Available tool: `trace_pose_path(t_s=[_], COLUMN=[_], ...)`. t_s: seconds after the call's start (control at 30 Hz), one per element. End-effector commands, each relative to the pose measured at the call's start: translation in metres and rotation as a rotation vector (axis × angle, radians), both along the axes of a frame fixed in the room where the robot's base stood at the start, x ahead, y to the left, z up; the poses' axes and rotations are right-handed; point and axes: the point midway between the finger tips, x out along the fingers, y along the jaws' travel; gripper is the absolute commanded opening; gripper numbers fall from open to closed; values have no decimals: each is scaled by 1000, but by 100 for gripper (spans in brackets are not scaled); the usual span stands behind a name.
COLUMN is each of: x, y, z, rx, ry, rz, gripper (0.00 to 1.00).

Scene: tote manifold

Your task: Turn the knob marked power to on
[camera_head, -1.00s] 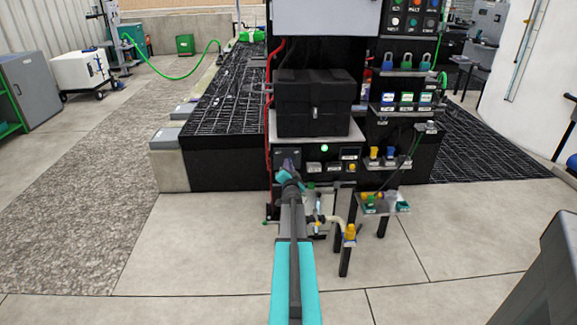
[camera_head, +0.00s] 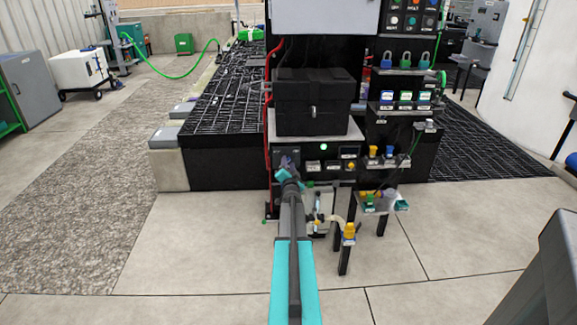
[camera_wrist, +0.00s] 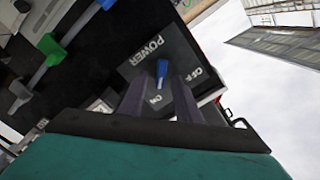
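The power panel (camera_wrist: 176,50) is a dark grey plate with white letters POWER, OFF and ON in the wrist view. Its blue knob (camera_wrist: 161,70) is narrow and its lower end lies toward the ON label. My gripper (camera_wrist: 159,84) is open, with one dark finger on each side of the knob in the picture. I see a gap between each finger and the knob, and cannot tell how far the tips are from the panel. In the head view my gripper (camera_head: 286,161) is in front of the panel at the console's lower left and hides the knob.
A black box (camera_head: 312,100) sits on a shelf above the panel. Valves on stands (camera_head: 348,232) are at lower right. A red hose (camera_head: 268,130) runs along the left edge. Floor to the left is clear.

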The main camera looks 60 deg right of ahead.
Motion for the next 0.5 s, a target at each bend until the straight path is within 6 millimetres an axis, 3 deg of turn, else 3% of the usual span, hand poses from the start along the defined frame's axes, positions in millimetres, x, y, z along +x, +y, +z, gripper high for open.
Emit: trace_pose_path(t_s=[0.5], x=[-21], y=[30], z=[0], rx=[1], ry=[0], rz=[1], gripper=[30])
